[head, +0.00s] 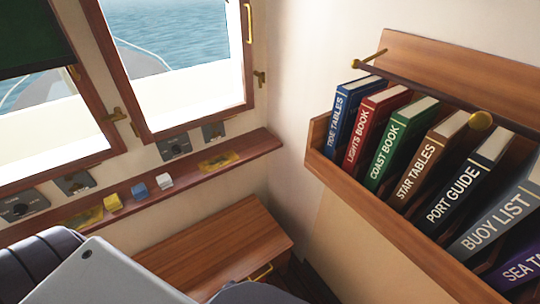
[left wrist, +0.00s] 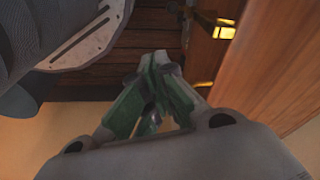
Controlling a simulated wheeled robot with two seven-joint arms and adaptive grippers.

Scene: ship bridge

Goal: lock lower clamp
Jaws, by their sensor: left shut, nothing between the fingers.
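In the head view, a small brass clamp (head: 260,78) sits on the wall just right of the middle window's wooden frame (head: 245,108). A long brass handle (head: 249,22) is higher on the same frame side. Another brass fitting (head: 114,115) is at the lower right of the left window. I cannot tell which is the lower clamp or whether any is locked. My left gripper (left wrist: 155,68) shows only in the left wrist view, its green-padded fingers shut and empty. Two brass pieces, an upper one (left wrist: 224,31) and a lower one (left wrist: 203,85), lie beyond it, apart from the fingers. My right gripper is out of view.
A wooden shelf (head: 318,150) holds several upright books at the right. A wooden chest (head: 215,250) with a brass handle stands below. Wall between window and shelf is clear.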

